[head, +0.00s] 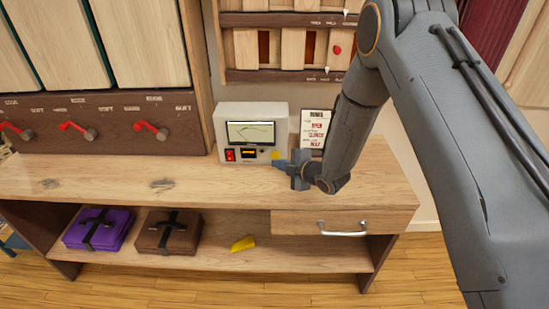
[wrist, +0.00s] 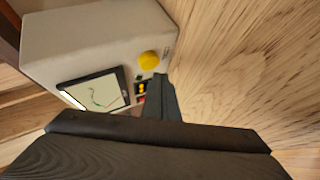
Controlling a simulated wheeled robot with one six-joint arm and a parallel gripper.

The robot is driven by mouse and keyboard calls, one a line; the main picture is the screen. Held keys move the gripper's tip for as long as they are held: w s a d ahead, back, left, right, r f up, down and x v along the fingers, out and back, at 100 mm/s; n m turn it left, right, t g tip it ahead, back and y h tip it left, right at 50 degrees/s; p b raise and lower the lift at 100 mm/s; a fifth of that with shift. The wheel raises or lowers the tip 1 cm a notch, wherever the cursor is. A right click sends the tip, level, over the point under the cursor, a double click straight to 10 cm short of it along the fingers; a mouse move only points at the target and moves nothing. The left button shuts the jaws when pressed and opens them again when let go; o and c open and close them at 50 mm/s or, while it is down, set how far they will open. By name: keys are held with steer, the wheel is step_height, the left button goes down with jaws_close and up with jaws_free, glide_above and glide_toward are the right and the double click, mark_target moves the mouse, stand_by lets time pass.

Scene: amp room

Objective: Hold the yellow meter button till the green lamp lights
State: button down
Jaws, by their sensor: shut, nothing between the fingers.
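The meter (head: 222,125) is a cream box on the wooden counter, with a screen, a red switch and a dark panel with yellow on its front. Its round yellow button (head: 276,155) is at the front's lower right; it also shows in the wrist view (wrist: 149,61). A small dark green spot (wrist: 139,77) near the button may be the lamp; I see no glow on it. My gripper (head: 276,164) is shut and empty, its tip just below the button. In the wrist view the gripper tip (wrist: 161,78) lies close beside the button; I cannot tell whether they touch.
A paper card (head: 314,128) stands right of the meter, partly behind my arm. Red levers (head: 78,130) line the cabinet at left. Below are a purple box (head: 98,229), a brown box (head: 168,233), a yellow object (head: 243,244) and a drawer handle (head: 342,229).

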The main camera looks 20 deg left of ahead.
steer(key=shift+w+a+b, duration=0.1)
steer(key=shift+w+b, duration=0.25)
steer(key=shift+w, duration=0.1)
steer(key=shift+w+a+b, duration=0.1)
steer(key=shift+w+b, duration=0.25)
steer(key=shift+w, duration=0.2)
stand_by(0.8)
steer(key=shift+s, duration=0.2)
stand_by(2.8)
steer(key=shift+s+d+p, duration=0.2)
steer(key=shift+s+p, duration=0.15)
steer(key=shift+s, duration=0.45)
steer(key=shift+s+d+p, duration=0.2)
steer(key=shift+s+p, duration=0.1)
steer(key=shift+s, duration=0.5)
steer(key=shift+s+d+p, duration=0.2)
steer(key=shift+s+p, duration=0.05)
steer(key=shift+s, duration=0.6)
steer(key=shift+s+d+p, duration=0.2)
steer(key=shift+s+p, duration=0.1)
steer(key=shift+s, duration=0.5)
